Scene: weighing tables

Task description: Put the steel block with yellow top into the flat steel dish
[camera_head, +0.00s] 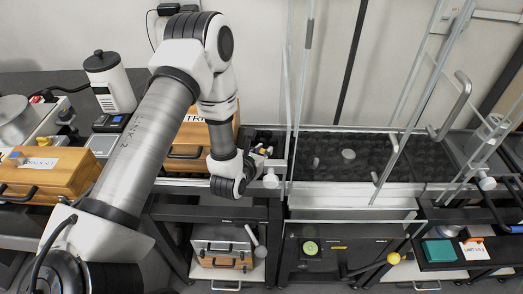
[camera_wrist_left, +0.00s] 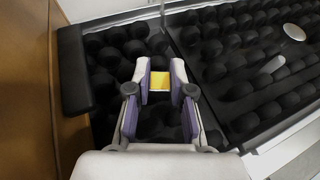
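My left gripper (camera_head: 264,152) is at the left end of the black foam-lined glass enclosure, beside the wooden box. In the left wrist view, its fingers (camera_wrist_left: 160,80) are closed on both sides of the steel block with yellow top (camera_wrist_left: 160,81). Only the block's yellow top shows clearly; its steel sides are hidden between the fingers. A small round pale disc, seemingly the flat steel dish (camera_head: 348,155), lies on the black foam to the right of the gripper. It also shows at the upper right of the left wrist view (camera_wrist_left: 294,32). My right gripper is not in view.
Clear panels and metal posts (camera_head: 289,110) rise around the foam bed (camera_head: 325,145). A wooden box (camera_head: 190,142) stands left of my gripper. A tilted frame with a handle (camera_head: 455,105) stands at the right. A pale peg (camera_wrist_left: 272,65) stands between gripper and disc.

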